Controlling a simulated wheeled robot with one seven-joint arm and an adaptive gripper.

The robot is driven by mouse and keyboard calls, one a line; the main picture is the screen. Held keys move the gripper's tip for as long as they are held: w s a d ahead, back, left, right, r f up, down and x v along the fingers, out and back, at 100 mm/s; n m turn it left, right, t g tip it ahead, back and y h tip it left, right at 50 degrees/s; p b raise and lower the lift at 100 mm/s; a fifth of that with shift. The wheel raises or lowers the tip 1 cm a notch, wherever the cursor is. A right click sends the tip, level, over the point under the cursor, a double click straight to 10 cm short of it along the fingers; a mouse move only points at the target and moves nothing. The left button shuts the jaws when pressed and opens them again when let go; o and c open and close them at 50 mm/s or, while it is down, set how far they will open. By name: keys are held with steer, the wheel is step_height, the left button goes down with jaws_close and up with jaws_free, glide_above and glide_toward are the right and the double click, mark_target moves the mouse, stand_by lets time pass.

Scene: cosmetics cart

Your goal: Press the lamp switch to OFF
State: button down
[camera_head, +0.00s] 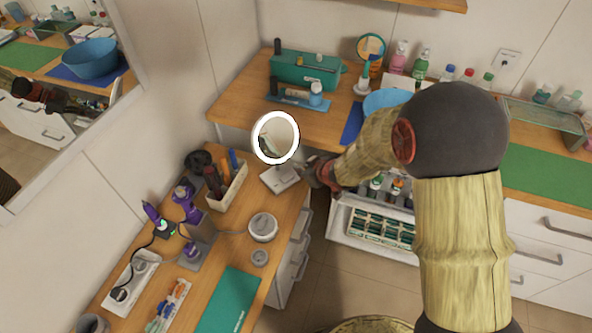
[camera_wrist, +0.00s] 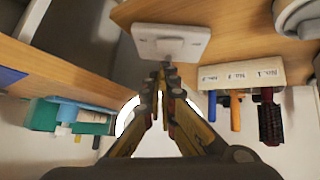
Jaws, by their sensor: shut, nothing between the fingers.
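The lamp is a round mirror with a bright white ring (camera_head: 257,139), standing on a pale flat base (camera_head: 280,179) near the wooden counter's corner. In the wrist view the base (camera_wrist: 190,33) shows with a small raised switch-like detail (camera_wrist: 168,46), too small to read its setting. My gripper (camera_head: 309,170) is just right of the base in the head view. In the wrist view my gripper (camera_wrist: 165,69) is shut and empty, its tips close to the base edge. I cannot tell whether they touch. Part of the white ring (camera_wrist: 127,115) shows behind the fingers.
A holder (camera_head: 231,190) with brushes and combs stands left of the lamp; it also shows in the wrist view (camera_wrist: 240,75). A white round jar (camera_head: 263,226) stands in front. A teal box (camera_head: 305,70) sits on the back counter. Open floor lies right of the counter edge.

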mark_target(289, 178)
steer(key=b+x, duration=0.3)
steer(key=x, duration=0.6)
steer(key=shift+f, duration=0.15)
steer(key=shift+w+d+f, duration=0.15)
steer(key=shift+w+f, duration=0.05)
steer(key=shift+f, duration=0.15)
steer(key=shift+s, duration=0.1)
steer(key=shift+s+a+r, duration=0.2)
steer(key=shift+s+a, duration=0.25)
steer(key=shift+a, duration=0.15)
steer(key=shift+r, duration=0.1)
